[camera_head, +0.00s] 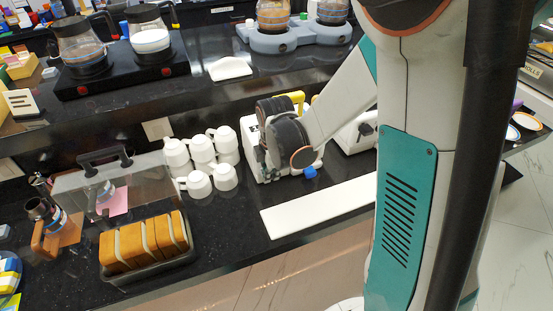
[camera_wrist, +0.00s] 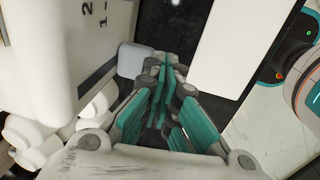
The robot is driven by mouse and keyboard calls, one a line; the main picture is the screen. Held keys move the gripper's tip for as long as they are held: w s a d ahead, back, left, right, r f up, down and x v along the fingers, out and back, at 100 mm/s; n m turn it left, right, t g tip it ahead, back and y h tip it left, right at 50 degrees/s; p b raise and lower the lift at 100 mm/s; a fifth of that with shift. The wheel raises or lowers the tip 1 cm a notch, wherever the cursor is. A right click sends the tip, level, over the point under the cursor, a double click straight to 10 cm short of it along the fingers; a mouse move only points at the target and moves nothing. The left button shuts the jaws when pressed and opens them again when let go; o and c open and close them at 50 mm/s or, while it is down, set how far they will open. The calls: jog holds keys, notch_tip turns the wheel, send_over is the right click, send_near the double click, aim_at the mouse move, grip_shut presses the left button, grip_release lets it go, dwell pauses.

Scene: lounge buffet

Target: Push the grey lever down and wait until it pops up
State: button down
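The white toaster (camera_head: 262,165) stands on the black counter, mostly hidden behind my wrist in the head view. In the wrist view its white side (camera_wrist: 55,45) fills the upper left, with dark markings and the numbers 2 and 1. A light grey block (camera_wrist: 134,60), which looks like the lever, sticks out from that side. My gripper (camera_wrist: 163,72) has its teal fingers close together, with nothing seen between them. Its tips appear just right of the grey block; I cannot tell whether they touch it.
Stacked white cups (camera_head: 203,160) stand left of the toaster. A white board (camera_head: 325,207) lies in front, and another white appliance (camera_head: 358,134) is to the right. A bread rack (camera_head: 148,268) stands front left. A raised black shelf (camera_head: 190,95) runs behind.

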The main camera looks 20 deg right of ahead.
jog(key=shift+w+f, duration=0.1)
jog(key=shift+f, duration=0.05)
dwell(0.3)
notch_tip(320, 180, up, 12)
jog(key=p, duration=0.8)
jog(key=shift+p, duration=0.3)
jog(key=s+r+m+t+b, duration=0.2)
jog(key=s+r+m, duration=0.3)
jog(key=s+m, duration=0.3)
jog(key=s+r+m+t+b, duration=0.3)
jog(key=s+r+m, duration=0.2)
jog(key=s+m, duration=0.3)
jog(key=shift+m, duration=1)
dwell(3.2)
